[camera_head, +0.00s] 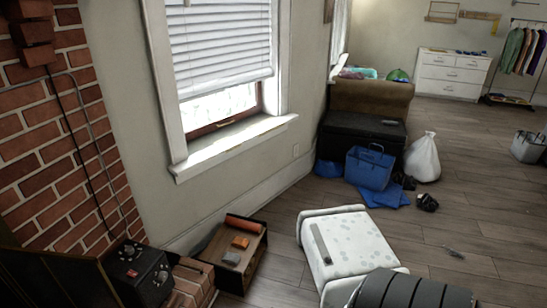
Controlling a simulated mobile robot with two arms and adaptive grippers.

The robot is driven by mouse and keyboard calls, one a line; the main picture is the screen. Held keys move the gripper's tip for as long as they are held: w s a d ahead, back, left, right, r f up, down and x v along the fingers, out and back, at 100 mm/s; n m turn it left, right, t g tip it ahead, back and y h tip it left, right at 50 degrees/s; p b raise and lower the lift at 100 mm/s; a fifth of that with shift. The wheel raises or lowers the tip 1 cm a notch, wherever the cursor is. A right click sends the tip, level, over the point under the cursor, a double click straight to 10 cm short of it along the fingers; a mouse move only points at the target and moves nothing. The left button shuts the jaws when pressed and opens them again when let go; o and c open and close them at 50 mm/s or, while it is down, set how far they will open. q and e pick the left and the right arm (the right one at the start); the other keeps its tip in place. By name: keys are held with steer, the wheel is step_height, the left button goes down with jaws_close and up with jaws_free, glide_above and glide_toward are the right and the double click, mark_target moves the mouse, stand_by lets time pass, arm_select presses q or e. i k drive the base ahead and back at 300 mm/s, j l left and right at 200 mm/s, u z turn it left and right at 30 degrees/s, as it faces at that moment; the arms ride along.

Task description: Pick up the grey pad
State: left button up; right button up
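A small grey block-like pad (231,258) lies on a low brown wooden box (257,262) on the floor at the lower left middle. Just behind it is a small orange block (240,242), and behind that a reddish-orange roll (243,223). The pad is small in the picture, so its thickness is hard to tell. Neither of my grippers is in view.
Left of the box stand a black device (138,272) and a tan case (190,284), by a brick fireplace (62,140). A white container (345,240) and dark ribbed rounded object (412,291) stand right. A blue bag (369,169) is farther back. Floor at right is mostly clear.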

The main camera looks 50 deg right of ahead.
mark_target(230, 258)
steer(key=z, duration=1.35)
steer(key=u, duration=2.7)
steer(key=z, duration=2.65)
steer(key=i+z, duration=0.1)
steer(key=i, duration=0.15)
